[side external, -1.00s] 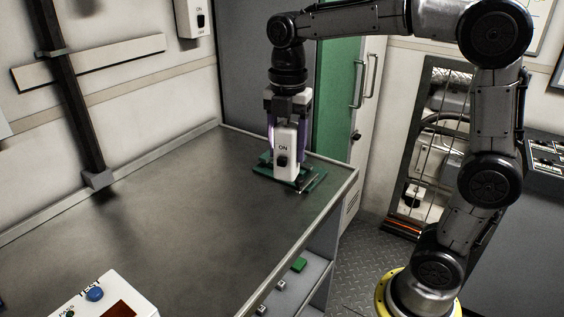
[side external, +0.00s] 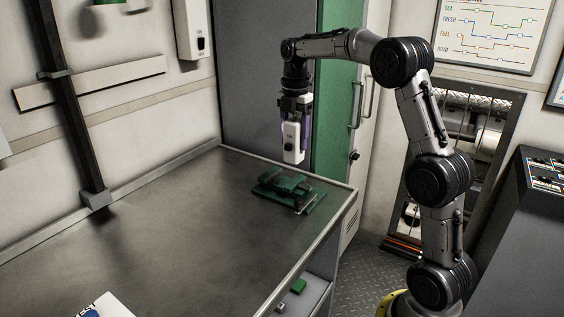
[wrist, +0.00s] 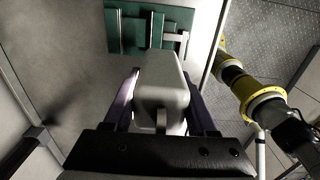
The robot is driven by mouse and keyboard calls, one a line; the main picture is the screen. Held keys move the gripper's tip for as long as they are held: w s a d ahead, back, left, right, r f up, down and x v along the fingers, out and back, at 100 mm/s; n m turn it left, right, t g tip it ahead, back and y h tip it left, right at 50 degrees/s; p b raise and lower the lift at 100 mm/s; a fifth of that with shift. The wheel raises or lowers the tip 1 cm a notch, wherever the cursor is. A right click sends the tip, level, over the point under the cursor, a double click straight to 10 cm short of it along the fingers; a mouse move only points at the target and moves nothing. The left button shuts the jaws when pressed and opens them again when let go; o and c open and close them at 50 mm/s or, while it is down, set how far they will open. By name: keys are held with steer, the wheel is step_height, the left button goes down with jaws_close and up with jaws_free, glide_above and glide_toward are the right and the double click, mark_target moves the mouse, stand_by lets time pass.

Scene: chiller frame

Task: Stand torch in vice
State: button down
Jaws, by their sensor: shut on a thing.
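The torch (side external: 291,143) is a white box with a dark switch on its face. My gripper (side external: 297,128) is shut on it between its purple fingers and holds it roughly upright in the air. The green vice (side external: 288,188) sits on the bench near its far right corner, below and apart from the torch. In the wrist view the torch (wrist: 160,85) is between the fingers (wrist: 160,102), and the vice (wrist: 125,28) shows beyond it at the top. The torch partly hides the vice there.
The dark bench top (side external: 170,225) is mostly clear, with a raised edge along the wall. A similar white unit (side external: 193,30) hangs on the wall. A dark post (side external: 70,110) stands at the left. A white box (side external: 103,306) shows at the front left. Small items lie on the shelf below.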

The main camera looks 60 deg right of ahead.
steer(key=shift+w+d+f, duration=0.4)
steer(key=shift+w+f, duration=0.55)
steer(key=shift+f, duration=0.6)
steer(key=shift+w+d+f, duration=0.45)
steer(key=shift+w+f, duration=0.45)
steer(key=shift+f, duration=0.7)
steer(key=shift+w+d+f, duration=0.4)
steer(key=shift+w+f, duration=0.55)
steer(key=shift+f, duration=0.6)
steer(key=shift+f, duration=0.1)
steer(key=shift+c, duration=1)
jaws_free()
steer(key=shift+f, duration=0.1)
